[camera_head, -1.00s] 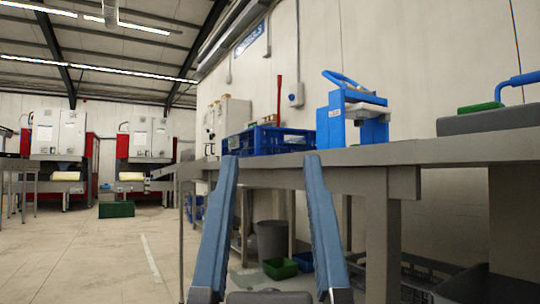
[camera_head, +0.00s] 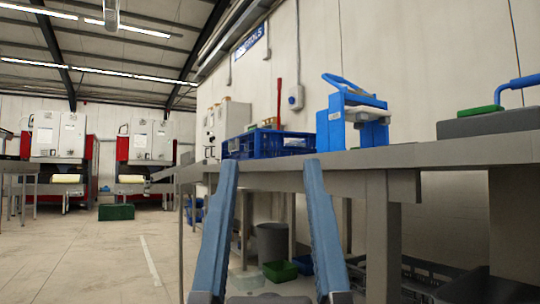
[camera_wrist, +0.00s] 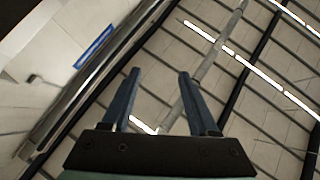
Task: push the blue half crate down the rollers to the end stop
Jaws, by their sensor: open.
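A blue slatted crate (camera_head: 285,148) stands on the long grey bench (camera_head: 440,154) along the right wall in the head view. I take it for the blue half crate. Rollers and an end stop cannot be made out. My gripper (camera_wrist: 157,76) shows in the wrist view with its two blue-grey fingers apart and nothing between them. It points up at the ceiling, clear of the crate.
A blue press-like device (camera_head: 350,118) stands on the bench right of the crate. A grey block with a blue handle (camera_head: 490,122) is at the far right. Beneath the bench are a grey bin (camera_head: 271,241) and a green box (camera_head: 279,271). The floor (camera_head: 120,265) at left is open.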

